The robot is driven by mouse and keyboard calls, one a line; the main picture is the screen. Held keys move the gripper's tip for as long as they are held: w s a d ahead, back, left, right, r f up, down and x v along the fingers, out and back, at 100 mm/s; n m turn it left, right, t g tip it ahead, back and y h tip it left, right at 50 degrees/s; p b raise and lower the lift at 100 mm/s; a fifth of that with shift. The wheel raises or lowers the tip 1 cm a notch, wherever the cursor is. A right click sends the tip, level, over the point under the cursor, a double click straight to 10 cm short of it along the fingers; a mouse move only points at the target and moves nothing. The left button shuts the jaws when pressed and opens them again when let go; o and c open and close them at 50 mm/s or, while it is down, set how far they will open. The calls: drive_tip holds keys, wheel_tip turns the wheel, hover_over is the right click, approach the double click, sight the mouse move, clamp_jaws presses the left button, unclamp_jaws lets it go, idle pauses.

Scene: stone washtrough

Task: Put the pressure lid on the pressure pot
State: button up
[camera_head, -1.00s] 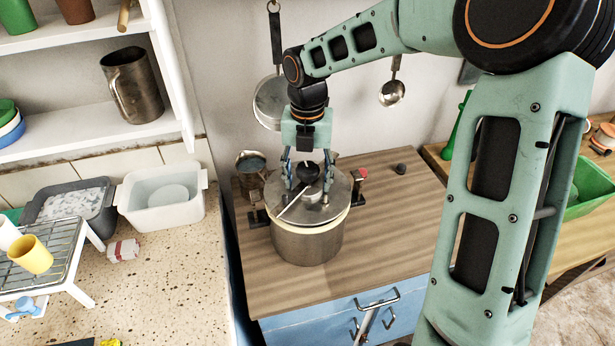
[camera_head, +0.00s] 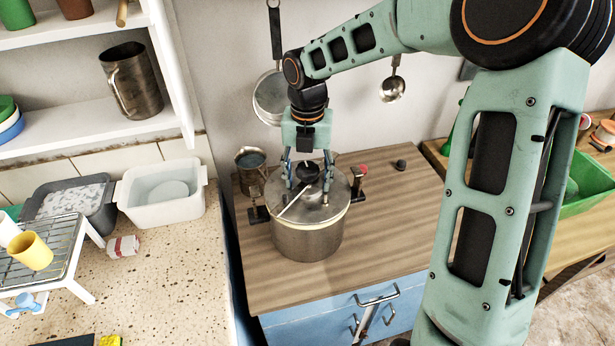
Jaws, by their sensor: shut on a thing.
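The pressure pot (camera_head: 308,241) is a steel pot standing on the wooden top of a blue cabinet. The pressure lid (camera_head: 330,207) is a round grey metal lid with a black knob and a pale bar across it. The lid lies over the mouth of the pot, close to the rim; a pale edge shows beneath it at the front. I cannot tell whether it is fully seated. My gripper (camera_head: 308,178) points down from above and is shut on the lid at its black knob.
A metal jug (camera_head: 251,168) stands close behind the pot at left. Small dark and red-topped items (camera_head: 359,182) are near its right side. The wooden top (camera_head: 400,220) is clear to the right. A white tub (camera_head: 161,205) sits on the speckled counter at left.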

sight(308, 167)
drive_tip(key=shift+f+p, duration=0.25)
drive_tip(key=shift+p, duration=0.05)
idle(0.9)
drive_tip(key=o, duration=2.3)
wheel_tip(308, 167, up, 7)
drive_tip(key=p, duration=0.7)
